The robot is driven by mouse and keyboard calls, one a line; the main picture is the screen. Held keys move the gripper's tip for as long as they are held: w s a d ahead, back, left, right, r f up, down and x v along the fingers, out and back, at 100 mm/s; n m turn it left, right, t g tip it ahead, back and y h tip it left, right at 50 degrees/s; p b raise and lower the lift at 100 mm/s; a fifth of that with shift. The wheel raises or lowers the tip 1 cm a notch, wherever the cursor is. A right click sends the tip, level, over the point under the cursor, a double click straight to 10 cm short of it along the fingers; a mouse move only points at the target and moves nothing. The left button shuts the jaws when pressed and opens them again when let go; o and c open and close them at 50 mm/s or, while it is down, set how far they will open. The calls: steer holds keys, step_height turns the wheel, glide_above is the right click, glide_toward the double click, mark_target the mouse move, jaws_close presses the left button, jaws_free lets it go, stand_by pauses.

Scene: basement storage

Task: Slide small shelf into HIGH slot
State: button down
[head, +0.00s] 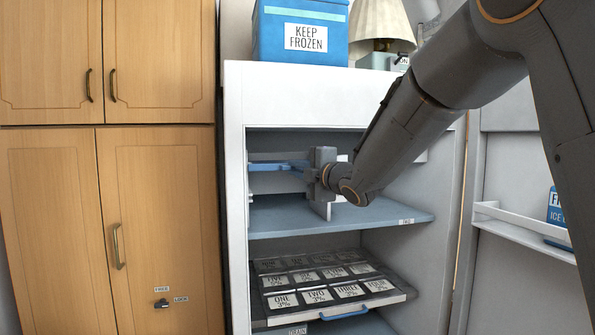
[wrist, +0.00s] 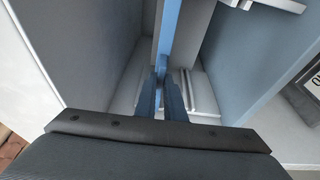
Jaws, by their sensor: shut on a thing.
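My gripper (head: 297,166) is inside the open white cabinet, above the middle blue shelf (head: 285,218). Its two fingers (wrist: 160,92) are shut on a blue bar in the wrist view (wrist: 170,35). The bar runs away from the fingertips, and in the head view a blue strip (head: 262,167) shows left of them at the left inner wall. I cannot tell whether this bar is the small shelf's edge or handle; the rest of the small shelf is not clearly visible. A pale rail (head: 420,157) shows at the right inner wall, with my arm covering much of this opening.
A lower tray of labelled packs (head: 400,298) with a blue handle (head: 344,313) sticks out below the middle shelf. The open door with its rack (head: 525,232) stands at right. Wooden cupboards (head: 150,180) stand left. A blue "KEEP FROZEN" box (head: 275,45) and lamp (head: 383,25) are on top.

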steer(key=shift+w+a+r, duration=0.1)
steer(key=shift+w, duration=0.2)
steer(key=c, duration=1.8)
jaws_free()
steer(key=shift+o, duration=0.2)
steer(key=b+v, duration=0.2)
steer(key=v, duration=0.6)
steer(key=shift+w, duration=0.1)
